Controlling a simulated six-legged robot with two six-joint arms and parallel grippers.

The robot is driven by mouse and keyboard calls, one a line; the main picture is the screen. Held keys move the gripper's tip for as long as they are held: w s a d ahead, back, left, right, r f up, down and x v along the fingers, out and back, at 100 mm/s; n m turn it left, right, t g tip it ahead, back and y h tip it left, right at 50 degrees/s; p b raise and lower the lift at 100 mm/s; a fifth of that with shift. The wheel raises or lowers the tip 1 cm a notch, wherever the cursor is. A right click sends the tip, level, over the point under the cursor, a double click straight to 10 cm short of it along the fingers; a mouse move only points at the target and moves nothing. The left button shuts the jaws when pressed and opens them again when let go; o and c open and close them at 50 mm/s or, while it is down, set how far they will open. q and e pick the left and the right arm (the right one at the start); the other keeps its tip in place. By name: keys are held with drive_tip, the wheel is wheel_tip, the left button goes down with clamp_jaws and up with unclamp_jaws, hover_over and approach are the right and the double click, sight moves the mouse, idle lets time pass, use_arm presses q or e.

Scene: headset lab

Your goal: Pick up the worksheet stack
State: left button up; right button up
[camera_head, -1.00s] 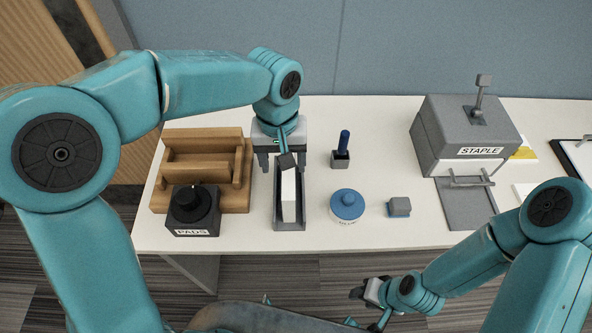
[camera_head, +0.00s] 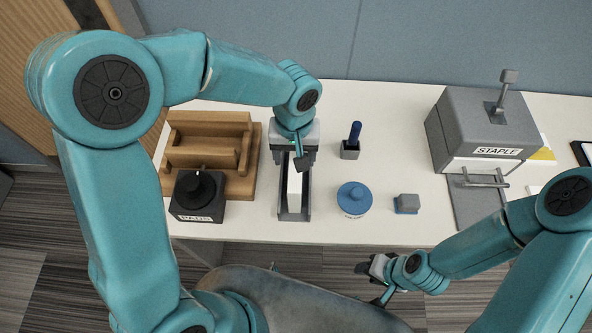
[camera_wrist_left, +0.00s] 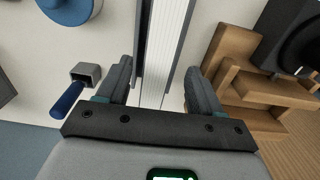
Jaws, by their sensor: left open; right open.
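The worksheet stack (camera_head: 295,186) is a narrow white block standing in a grey open-ended tray (camera_head: 305,213) on the white table. In the left wrist view the stack (camera_wrist_left: 166,40) shows as pale lines between the tray's dark walls. My left gripper (camera_head: 295,156) is open at the far end of the tray, fingers pointing down. In the left wrist view its fingers (camera_wrist_left: 158,85) lie on either side of the tray line, apart from the stack; its height above the stack is hard to judge. My right gripper (camera_head: 370,280) is open and empty in front of the table edge.
A wooden stepped rack (camera_head: 245,186) and a black dial box (camera_head: 198,196) stand left of the tray. The stapler machine (camera_head: 478,130) is farther right.

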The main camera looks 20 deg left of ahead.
use_arm(q)
wheel_tip(320, 180, down, 6)
drive_tip(key=shift+d+r+p, duration=0.1)
drive_tip(key=shift+p, duration=0.45)
drive_tip(key=shift+w, duration=0.2)
drive_tip(key=shift+s, duration=0.1)
drive_tip(key=c, duration=1.2)
clamp_jaws()
